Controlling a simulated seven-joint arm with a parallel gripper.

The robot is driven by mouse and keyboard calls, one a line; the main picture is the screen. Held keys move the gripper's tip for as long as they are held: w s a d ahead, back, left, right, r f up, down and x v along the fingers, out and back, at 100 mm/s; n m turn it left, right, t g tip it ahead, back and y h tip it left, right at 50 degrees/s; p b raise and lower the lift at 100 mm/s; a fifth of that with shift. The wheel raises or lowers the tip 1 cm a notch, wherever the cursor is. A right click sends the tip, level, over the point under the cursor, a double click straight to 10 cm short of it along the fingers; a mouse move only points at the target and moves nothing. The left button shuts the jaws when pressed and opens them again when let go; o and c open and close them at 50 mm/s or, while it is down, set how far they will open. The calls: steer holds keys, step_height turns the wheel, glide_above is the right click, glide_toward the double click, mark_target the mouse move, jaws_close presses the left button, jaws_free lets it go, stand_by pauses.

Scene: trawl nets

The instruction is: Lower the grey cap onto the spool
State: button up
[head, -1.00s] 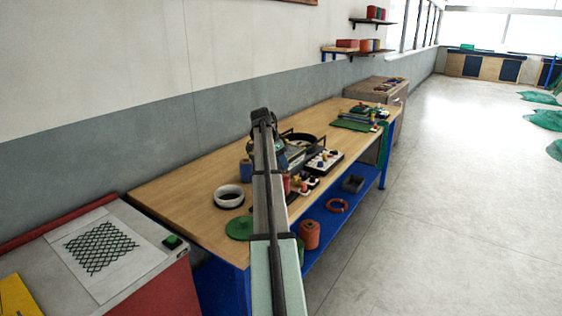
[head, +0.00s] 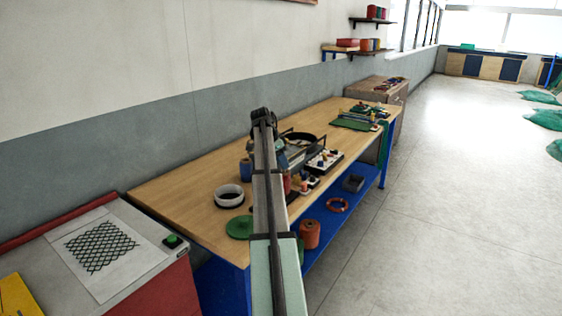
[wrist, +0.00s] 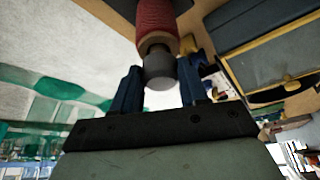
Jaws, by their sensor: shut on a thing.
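In the wrist view, the grey cap (wrist: 160,72) sits between the two dark blue fingers of my gripper (wrist: 160,88), which is shut on it. The red spool (wrist: 156,18) is directly beyond the cap, roughly in line with it. A dark neck shows between the cap and the red winding; I cannot tell whether cap and spool touch. In the head view, my arm hides the gripper and cap. A red piece that looks like the spool (head: 287,184) shows partly at the arm's right edge.
The wooden workbench (head: 180,200) holds a white ring (head: 228,195), a green disc (head: 240,227), a blue spool (head: 246,170) and a box with knobs (head: 325,161) close around my arm. An orange spool (head: 310,233) stands on the blue lower shelf. The bench's left end is clear.

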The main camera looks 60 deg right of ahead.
steer(key=shift+f, duration=0.25)
steer(key=shift+f, duration=0.35)
steer(key=o, duration=1.1)
steer(key=v, duration=1.3)
steer(key=shift+w+a+r, duration=0.1)
steer(key=shift+w+r, duration=0.05)
steer(key=shift+r, duration=0.2)
